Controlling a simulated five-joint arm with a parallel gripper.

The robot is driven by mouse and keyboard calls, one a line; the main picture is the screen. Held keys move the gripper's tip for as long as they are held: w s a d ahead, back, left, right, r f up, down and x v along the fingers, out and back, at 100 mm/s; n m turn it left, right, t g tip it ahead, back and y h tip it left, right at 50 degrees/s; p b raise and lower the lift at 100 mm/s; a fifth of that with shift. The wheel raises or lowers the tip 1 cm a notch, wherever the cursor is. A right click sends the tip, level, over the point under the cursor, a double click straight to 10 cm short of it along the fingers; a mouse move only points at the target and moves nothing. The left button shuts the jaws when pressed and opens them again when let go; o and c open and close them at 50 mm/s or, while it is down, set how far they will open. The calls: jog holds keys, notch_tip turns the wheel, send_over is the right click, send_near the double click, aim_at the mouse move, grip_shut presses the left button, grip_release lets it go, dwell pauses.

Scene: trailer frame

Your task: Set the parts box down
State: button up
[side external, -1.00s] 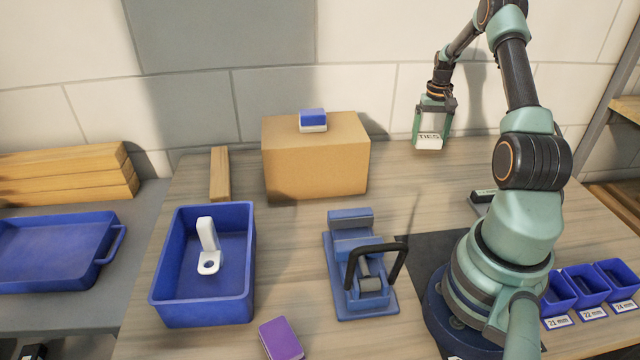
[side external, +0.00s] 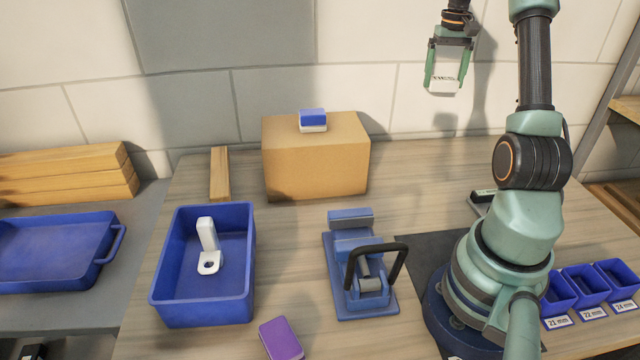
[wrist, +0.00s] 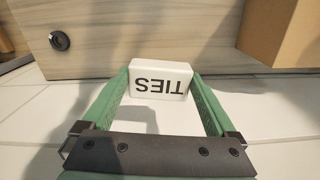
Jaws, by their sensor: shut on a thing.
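The parts box is a small white box (side external: 442,85) with dark lettering on its side. In the wrist view the box (wrist: 160,78) shows the word TIES, upside down. My gripper (side external: 445,80) is shut on the box, with one green finger on each side. It holds the box in the air, well above the table, near the back wall. The gripper fingers also show in the wrist view (wrist: 160,92), pressing the box's two ends.
A cardboard carton (side external: 315,170) with a blue-and-white block (side external: 312,118) on top stands left of my gripper. A blue bin (side external: 170,265) holds a white bracket (side external: 208,250). A blue clamp fixture (side external: 360,270) stands in front.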

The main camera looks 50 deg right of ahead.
jog(key=s+a+r, duration=0.2)
jog(key=s+a, duration=0.3)
jog(key=a, duration=0.2)
jog(key=n, duration=0.1)
send_over(441, 200)
notch_tip(441, 200, down, 3)
notch_tip(441, 200, down, 20)
jog(key=shift+r, duration=0.25)
jog(key=shift+f, duration=0.15)
jog(key=o, duration=1)
